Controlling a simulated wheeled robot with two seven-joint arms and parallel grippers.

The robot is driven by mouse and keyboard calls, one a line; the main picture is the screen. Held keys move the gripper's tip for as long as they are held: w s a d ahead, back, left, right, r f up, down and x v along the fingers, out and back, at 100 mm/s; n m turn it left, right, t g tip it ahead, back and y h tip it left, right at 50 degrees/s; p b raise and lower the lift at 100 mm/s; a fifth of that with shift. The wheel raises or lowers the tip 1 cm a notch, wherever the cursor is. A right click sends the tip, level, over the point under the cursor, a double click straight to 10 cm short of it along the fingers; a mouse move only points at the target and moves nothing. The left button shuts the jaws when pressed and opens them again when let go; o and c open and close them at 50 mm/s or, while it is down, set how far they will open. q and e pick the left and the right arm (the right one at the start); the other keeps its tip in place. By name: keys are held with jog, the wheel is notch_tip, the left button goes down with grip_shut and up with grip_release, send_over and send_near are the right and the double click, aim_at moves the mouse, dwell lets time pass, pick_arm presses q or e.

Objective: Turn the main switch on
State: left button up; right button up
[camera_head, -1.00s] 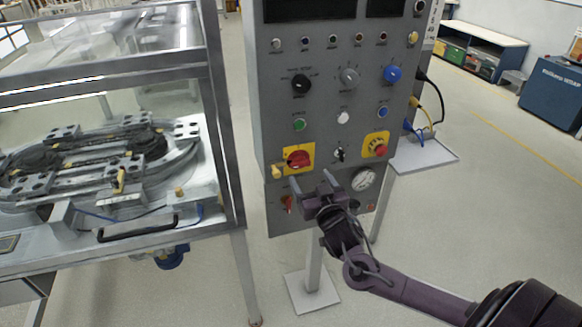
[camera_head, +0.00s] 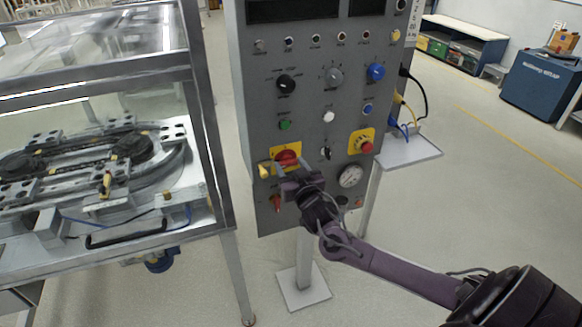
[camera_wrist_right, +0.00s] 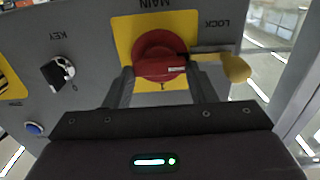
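The main switch is a red rotary knob (camera_head: 287,157) on a yellow plate on the grey control panel (camera_head: 260,105). In the right wrist view the red knob (camera_wrist_right: 160,55) sits on its yellow plate under the word MAIN, which appears upside down. A yellow padlock-like piece (camera_wrist_right: 234,68) labelled LOCK hangs beside it. My right gripper (camera_head: 292,168) is at the panel, just below the knob. In the wrist view its two fingers (camera_wrist_right: 163,85) are apart, one on each side of the knob's lower part. I cannot tell whether they touch it. My left gripper is not in view.
A key switch (camera_wrist_right: 57,72) is beside the main switch. A red emergency button (camera_head: 365,146) and a gauge (camera_head: 350,175) are to the right on the panel. A glass-covered ring track machine (camera_head: 110,170) stands at left. Open floor lies to the right.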

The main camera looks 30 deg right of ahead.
jog(key=shift+c, duration=1.3)
jog(key=m+p, duration=0.1)
jog(key=m, duration=0.3)
jog(key=shift+d, duration=0.1)
jog(key=m+p, duration=0.1)
jog(key=m, duration=0.3)
jog(key=shift+f+m, duration=0.1)
jog(key=shift+m, duration=0.2)
jog(key=m+p, duration=0.1)
jog(key=m, duration=0.3)
jog(key=shift+s+d, duration=0.1)
jog(key=shift+f+m+p, duration=0.15)
jog(key=shift+m+p, duration=0.15)
jog(key=shift+m, duration=1)
jog(key=shift+f+m+p, duration=0.1)
jog(key=shift+m+p, duration=0.2)
jog(key=shift+m, duration=1)
